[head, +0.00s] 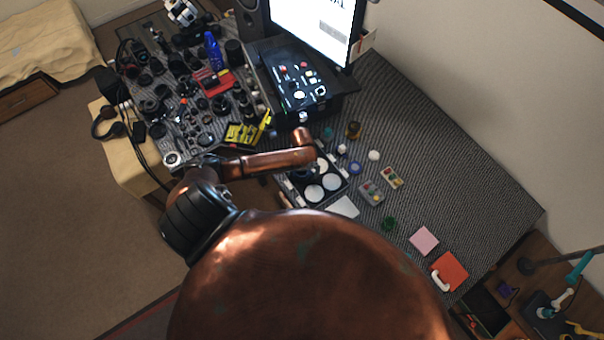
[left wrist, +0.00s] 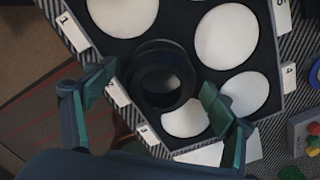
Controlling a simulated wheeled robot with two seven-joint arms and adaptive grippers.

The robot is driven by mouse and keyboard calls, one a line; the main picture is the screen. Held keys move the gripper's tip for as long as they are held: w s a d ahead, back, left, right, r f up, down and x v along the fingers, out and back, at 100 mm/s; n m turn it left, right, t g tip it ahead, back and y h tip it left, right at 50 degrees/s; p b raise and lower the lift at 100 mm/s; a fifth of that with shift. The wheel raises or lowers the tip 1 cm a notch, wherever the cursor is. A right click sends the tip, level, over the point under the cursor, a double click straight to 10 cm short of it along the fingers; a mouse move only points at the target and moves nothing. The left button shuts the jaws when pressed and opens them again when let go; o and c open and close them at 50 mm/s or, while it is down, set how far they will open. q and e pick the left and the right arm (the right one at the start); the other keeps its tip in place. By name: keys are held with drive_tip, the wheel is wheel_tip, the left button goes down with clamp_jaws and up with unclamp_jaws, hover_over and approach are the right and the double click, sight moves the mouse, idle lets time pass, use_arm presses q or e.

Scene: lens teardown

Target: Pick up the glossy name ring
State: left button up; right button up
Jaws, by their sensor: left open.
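A round black lens part with a glossy, stepped ring face (left wrist: 162,78) sits on the dark sorting tray (left wrist: 182,28), between white round spots; I cannot tell for certain that it is the name ring. My left gripper (left wrist: 158,105) is open above the tray in the left wrist view, with one finger on each side of the black part. The fingers look apart from it, though the right one is close to its edge. In the head view the tray's white spots (head: 314,193) show beside my copper arm, which hides part of the tray. My right gripper is not in view.
Numbered white labels (left wrist: 70,30) line the tray's edge. Right of the tray are small boxes of coloured pieces (head: 371,193), a blue ring (head: 355,168) and a pink pad (head: 424,241). Many black lens parts crowd the table's left.

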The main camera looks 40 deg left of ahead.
use_arm(q)
drive_tip(key=shift+c, duration=0.3)
drive_tip(key=c, duration=1.2)
drive_tip(key=shift+r, duration=0.15)
